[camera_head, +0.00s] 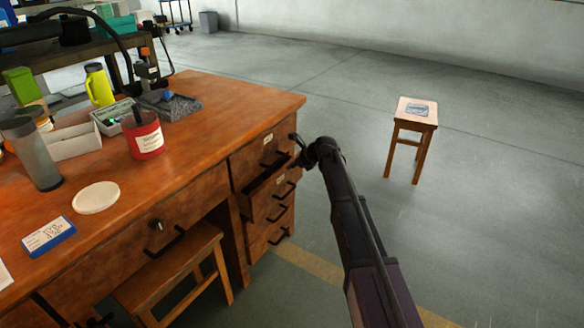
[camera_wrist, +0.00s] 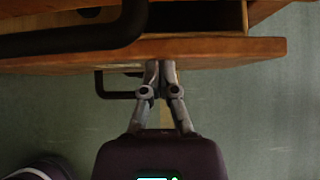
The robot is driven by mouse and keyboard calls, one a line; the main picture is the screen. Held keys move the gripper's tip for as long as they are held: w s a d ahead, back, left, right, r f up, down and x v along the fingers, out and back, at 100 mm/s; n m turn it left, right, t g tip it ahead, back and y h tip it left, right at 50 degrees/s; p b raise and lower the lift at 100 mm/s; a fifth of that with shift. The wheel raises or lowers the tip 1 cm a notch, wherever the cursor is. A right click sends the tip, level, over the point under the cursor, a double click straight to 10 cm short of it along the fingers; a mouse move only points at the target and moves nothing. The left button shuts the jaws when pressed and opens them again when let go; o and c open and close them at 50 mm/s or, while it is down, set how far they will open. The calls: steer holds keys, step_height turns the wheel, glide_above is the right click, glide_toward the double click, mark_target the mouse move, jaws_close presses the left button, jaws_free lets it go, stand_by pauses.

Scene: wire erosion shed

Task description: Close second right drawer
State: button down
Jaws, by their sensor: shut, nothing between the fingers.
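The second right drawer (camera_head: 265,197) of the wooden desk is pulled partly out, with its dark inside showing from above. Its front (camera_wrist: 225,51) spans the wrist view, with its black handle (camera_wrist: 118,94) on the near side. My gripper (camera_wrist: 161,68) is shut and empty, with its fingertips at the outer face of that front, right of the handle. I cannot tell whether they touch. In the head view my gripper (camera_head: 299,160) is beside the drawer stack, its tips small and dark.
The top drawer (camera_head: 262,152) and the lower drawers (camera_head: 268,238) look shut. A stool (camera_head: 416,112) stands apart on the right. Another stool (camera_head: 170,270) is under the desk (camera_head: 225,105). A red tin (camera_head: 146,140) stands on top. Floor right of the drawers is clear.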

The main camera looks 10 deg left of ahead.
steer(key=shift+d, duration=0.25)
steer(key=shift+d, duration=0.1)
steer(key=shift+s+d, duration=0.4)
steer(key=shift+d, duration=0.25)
steer(key=f+p+v, duration=0.1)
steer(key=p+v, duration=0.6)
steer(key=v, duration=0.4)
steer(key=shift+s+d+r, duration=0.2)
steer(key=shift+s+d, duration=0.15)
steer(key=shift+d, duration=0.25)
